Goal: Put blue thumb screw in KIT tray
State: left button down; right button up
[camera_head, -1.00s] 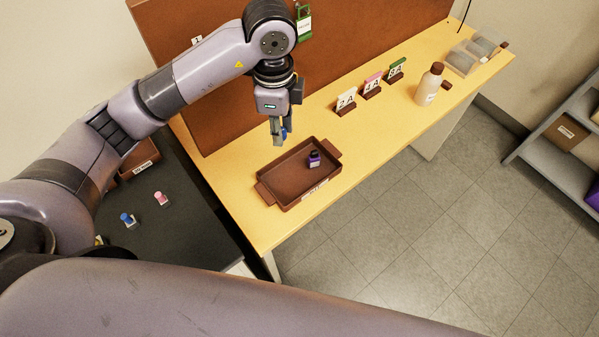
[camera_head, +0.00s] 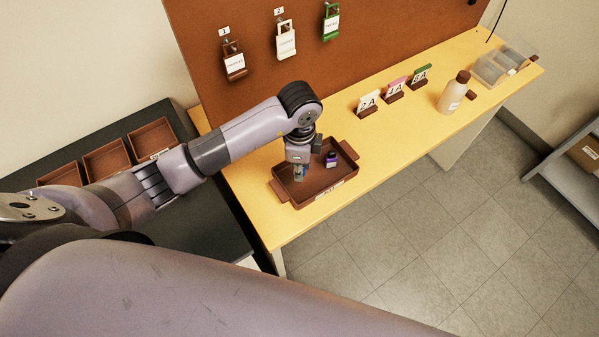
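The KIT tray (camera_head: 283,195) is a brown tray with side handles and a white front label, on the yellow workbench. My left gripper (camera_head: 299,176) points down over the left-middle of the tray. A small bit of blue, the blue thumb screw (camera_head: 305,170), shows at its fingers, which look closed on it. Most of the screw is hidden by the fingers, and I cannot tell whether it touches the tray floor. A purple-and-white piece (camera_head: 331,160) stands in the tray, right of the gripper. My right gripper is not in view.
Three number stands (camera_head: 394,90) and a bottle (camera_head: 453,92) stand farther right on the bench (camera_head: 400,137). Padlocks (camera_head: 285,40) hang on the brown board (camera_head: 368,60) behind. Brown bins (camera_head: 106,160) sit on the dark table at left, partly behind my arm.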

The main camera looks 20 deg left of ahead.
pick_arm(q)
notch_tip(320, 180, down, 4)
jog(key=shift+r, duration=0.25)
jog(key=shift+f, duration=0.1)
jog(key=shift+f, duration=0.1)
jog(key=shift+f, duration=0.15)
jog(key=c, duration=1.4)
grip_release()
